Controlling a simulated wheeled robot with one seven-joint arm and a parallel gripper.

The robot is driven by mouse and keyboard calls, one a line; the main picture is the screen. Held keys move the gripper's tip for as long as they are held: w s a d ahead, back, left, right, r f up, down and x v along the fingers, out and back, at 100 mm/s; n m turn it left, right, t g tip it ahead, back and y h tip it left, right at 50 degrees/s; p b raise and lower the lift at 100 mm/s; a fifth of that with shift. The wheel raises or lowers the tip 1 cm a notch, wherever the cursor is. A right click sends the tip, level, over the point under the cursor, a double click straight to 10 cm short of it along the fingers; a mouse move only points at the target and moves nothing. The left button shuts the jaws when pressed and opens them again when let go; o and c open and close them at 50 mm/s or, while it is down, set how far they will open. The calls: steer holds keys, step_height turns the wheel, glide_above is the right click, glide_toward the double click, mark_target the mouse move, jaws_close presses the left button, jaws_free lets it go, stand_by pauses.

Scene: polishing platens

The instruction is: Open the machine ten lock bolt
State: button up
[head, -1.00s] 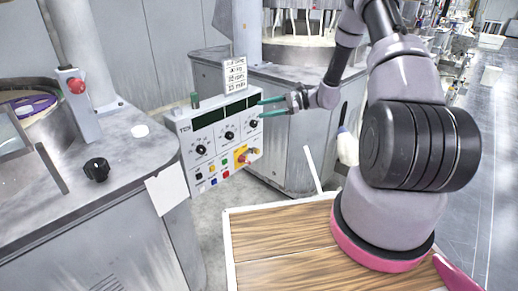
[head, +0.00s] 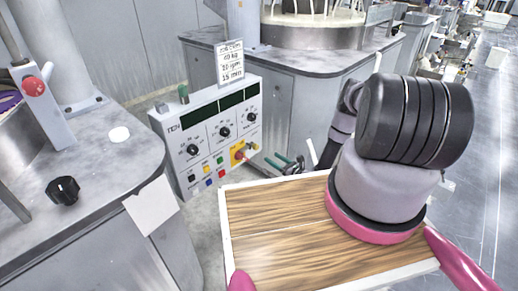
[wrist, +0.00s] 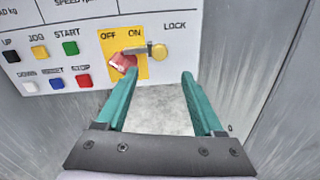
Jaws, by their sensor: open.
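The control panel (head: 205,135) has a label at its left that seems to read TEN. A yellow OFF/ON plate (wrist: 142,69) carries a red switch knob (wrist: 124,62). The lock bolt (wrist: 141,50) is a grey bar with a round brass-yellow knob (wrist: 159,52) at its right end, beside the word LOCK. Its left end reaches over the plate to the red knob. My gripper (wrist: 158,76) is open and empty, its green fingers just below the bolt's knob in the wrist view. In the head view my gripper (head: 277,163) is right of the panel's lower right corner.
Coloured buttons (head: 208,171) sit left of the switch. A grey machine bench (head: 95,165) stands at the left, with a black knob (head: 63,190). Another machine (head: 300,85) stands behind.

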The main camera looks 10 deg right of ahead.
mark_target(257, 148)
steer(key=x, duration=0.9)
steer(key=shift+w+a+r, duration=0.1)
steer(key=shift+w+a, duration=0.15)
steer(key=shift+w, duration=0.1)
jaws_close()
stand_by(0.9)
